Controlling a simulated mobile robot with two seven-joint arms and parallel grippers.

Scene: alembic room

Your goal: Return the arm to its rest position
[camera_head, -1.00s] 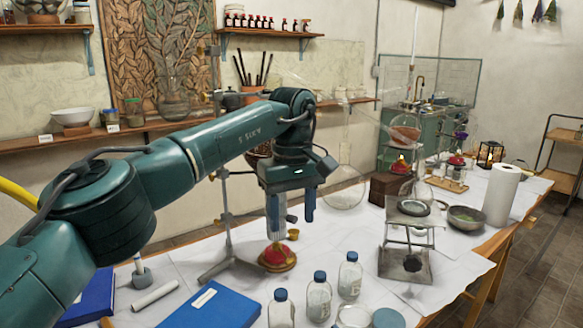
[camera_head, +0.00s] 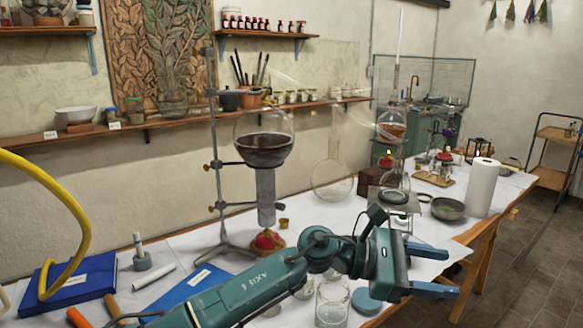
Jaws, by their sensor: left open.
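My left arm is teal and reaches in low from the bottom of the head view, across the front of the table. Its gripper (camera_head: 440,271) is at the lower right, near the table's front edge, with its two blue fingers apart and pointing right. The forearm and wrist cover part of the table front and most of the glass bottles there. My right gripper is not in view.
A round flask of dark liquid (camera_head: 264,148) hangs on a metal stand (camera_head: 214,150) above a red burner (camera_head: 267,240). An empty glass jar (camera_head: 332,303) stands close to my wrist. Blue books (camera_head: 75,280) lie at left.

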